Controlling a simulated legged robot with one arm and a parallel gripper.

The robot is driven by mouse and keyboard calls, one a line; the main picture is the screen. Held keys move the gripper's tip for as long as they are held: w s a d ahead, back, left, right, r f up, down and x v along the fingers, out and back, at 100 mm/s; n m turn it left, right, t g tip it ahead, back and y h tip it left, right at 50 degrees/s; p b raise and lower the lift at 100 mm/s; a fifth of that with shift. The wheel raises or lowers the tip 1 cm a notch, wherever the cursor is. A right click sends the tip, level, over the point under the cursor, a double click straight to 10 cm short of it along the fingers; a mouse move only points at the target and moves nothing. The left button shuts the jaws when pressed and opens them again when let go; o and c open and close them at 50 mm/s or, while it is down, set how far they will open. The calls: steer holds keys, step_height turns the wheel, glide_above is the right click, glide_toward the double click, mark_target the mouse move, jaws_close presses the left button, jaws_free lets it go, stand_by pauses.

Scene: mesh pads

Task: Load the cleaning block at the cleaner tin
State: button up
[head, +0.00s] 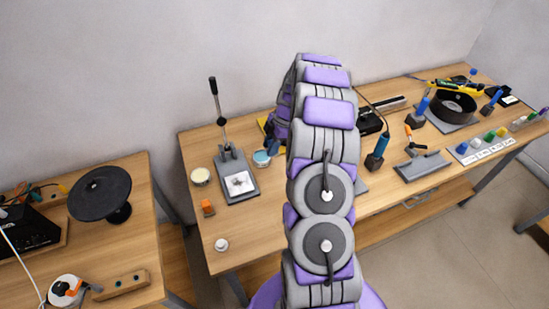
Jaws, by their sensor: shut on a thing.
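My gripper (273,145) shows only in part, at the left edge of my raised arm, pointing down to the table. It is shut on the cleaning block, which is small and mostly hidden at this distance. A small round tin with a pale blue top (261,158) stands just left of and below the fingertips. Another round tin with a cream top (201,176) stands further left. I cannot tell from the picture which of them is the cleaner tin, nor whether the block touches the blue-topped one.
A lever press (238,181) with a tall handle stands between the tins. An orange block (207,208) and a white knob (221,244) lie on the left part of the wooden table (256,226). Tools and a black round pan (452,106) crowd the right side.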

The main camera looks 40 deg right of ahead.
steer(key=w+a+b, duration=0.1)
steer(key=w, duration=0.5)
steer(key=shift+f+p, duration=0.55)
steer(key=shift+f, duration=2.35)
steer(key=shift+n, duration=0.3)
steer(key=shift+f, duration=0.4)
steer(key=shift+s+f+b, duration=0.15)
steer(key=shift+b, duration=0.6)
stand_by(0.4)
steer(key=shift+r, duration=0.7)
steer(key=shift+r+b, duration=0.4)
steer(key=shift+r, duration=2.5)
